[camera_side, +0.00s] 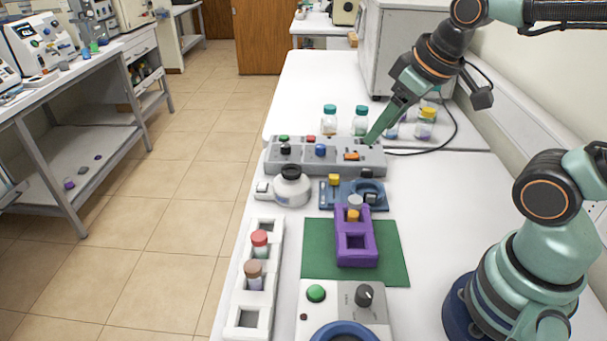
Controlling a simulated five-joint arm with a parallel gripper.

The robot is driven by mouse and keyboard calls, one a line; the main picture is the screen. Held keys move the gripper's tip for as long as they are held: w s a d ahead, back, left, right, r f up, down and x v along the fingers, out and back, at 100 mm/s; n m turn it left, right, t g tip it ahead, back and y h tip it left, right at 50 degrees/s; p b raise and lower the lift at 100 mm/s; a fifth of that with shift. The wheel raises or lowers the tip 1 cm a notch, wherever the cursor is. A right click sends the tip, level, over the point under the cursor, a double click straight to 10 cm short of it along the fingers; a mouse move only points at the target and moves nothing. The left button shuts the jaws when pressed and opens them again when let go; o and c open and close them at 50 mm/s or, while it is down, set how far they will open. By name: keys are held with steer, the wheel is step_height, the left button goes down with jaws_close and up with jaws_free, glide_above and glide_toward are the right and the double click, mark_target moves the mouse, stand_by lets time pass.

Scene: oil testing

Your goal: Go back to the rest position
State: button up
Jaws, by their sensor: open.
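My gripper (376,132) is at the end of my raised arm, pointing down and to the left. Its tips are just over the back right part of the grey control panel (372,162), near an orange switch (351,156). Its jaws are open with nothing seen between them; from this angle the two fingers overlap. I cannot tell whether the tips touch the panel.
A white rack (244,298) holds red-capped and brown-capped vials. A purple rack (357,259) with a vial stands on a green mat (318,247). Capped bottles (360,122) stand behind the panel, close to my gripper. The table's right middle is clear.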

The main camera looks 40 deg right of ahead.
steer(key=shift+s+r+m, duration=0.15)
steer(key=shift+r+m, duration=0.05)
steer(key=shift+m, duration=0.6)
